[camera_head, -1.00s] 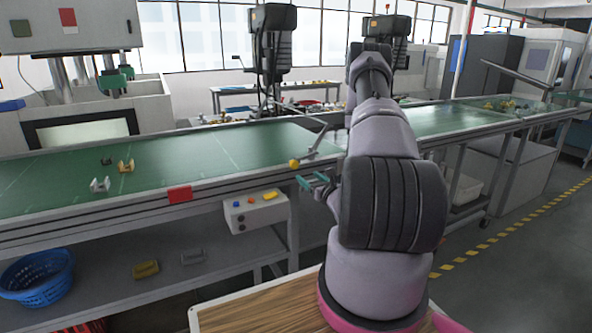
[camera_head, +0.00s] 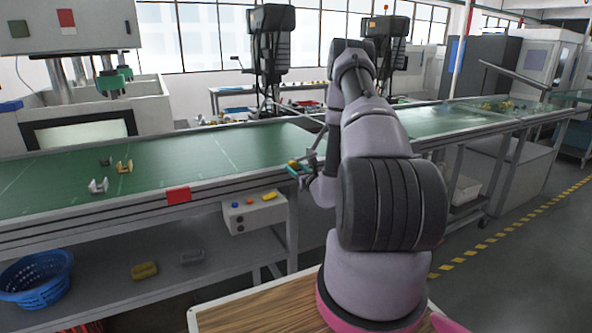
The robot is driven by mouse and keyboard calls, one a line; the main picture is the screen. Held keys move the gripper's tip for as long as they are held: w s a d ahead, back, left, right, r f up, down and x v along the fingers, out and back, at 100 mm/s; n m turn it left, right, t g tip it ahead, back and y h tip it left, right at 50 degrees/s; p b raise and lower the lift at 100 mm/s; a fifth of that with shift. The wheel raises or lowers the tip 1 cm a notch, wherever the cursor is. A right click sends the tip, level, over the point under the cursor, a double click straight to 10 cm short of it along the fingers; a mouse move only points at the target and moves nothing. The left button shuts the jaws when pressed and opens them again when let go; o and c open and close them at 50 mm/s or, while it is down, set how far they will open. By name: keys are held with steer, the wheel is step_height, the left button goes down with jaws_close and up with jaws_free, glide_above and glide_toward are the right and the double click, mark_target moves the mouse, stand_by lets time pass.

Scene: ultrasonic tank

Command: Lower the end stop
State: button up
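The end stop is a grey bar (camera_head: 316,143) at the right end of the left green conveyor, slanting up and away from its yellow knob (camera_head: 292,162). The knob is near the belt's front edge. My gripper (camera_head: 297,169), with teal fingertips, is at the knob, just below and right of it in the picture. The fingers are small and overlap the knob, so I cannot tell whether they are closed on it. My arm hides part of the area to the right of the bar.
A control box (camera_head: 254,212) with coloured buttons hangs below the conveyor's front rail. A red plate (camera_head: 178,195) is on the rail. Several small parts lie on the left belt (camera_head: 222,155). A second green conveyor (camera_head: 465,122) continues at right. A blue basket (camera_head: 36,280) stands low at left.

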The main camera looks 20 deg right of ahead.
jaws_close()
stand_by(1.2)
